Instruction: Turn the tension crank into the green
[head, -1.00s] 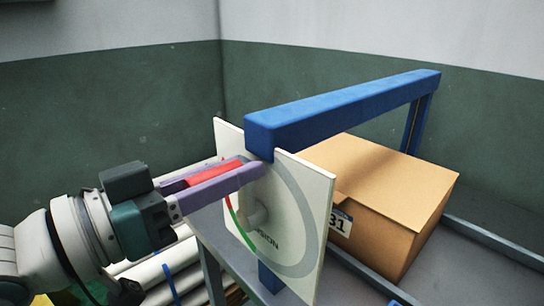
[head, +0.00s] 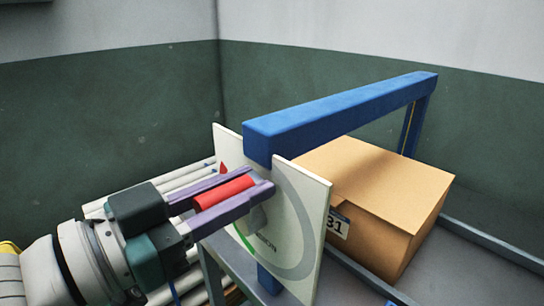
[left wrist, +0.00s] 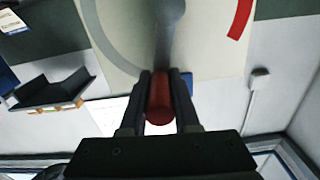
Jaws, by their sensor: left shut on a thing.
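The tension dial plate (head: 300,215) is a white board with a grey ring and red and green arcs, fixed under a blue frame. The red crank handle (head: 224,192) sticks out in front of it. My left gripper (head: 256,180) is shut on the red handle, its two purple fingers on either side. In the left wrist view the red handle (left wrist: 160,98) lies between the dark fingers (left wrist: 161,85), and the grey crank arm (left wrist: 170,38) runs from it over the plate (left wrist: 205,50). My gripper hides part of the dial in the head view. My right gripper is not in view.
The blue frame (head: 340,113) spans over the plate and a cardboard box (head: 370,190). The box stands on a grey bench right behind the plate. White tubes (head: 185,180) lie behind my left arm.

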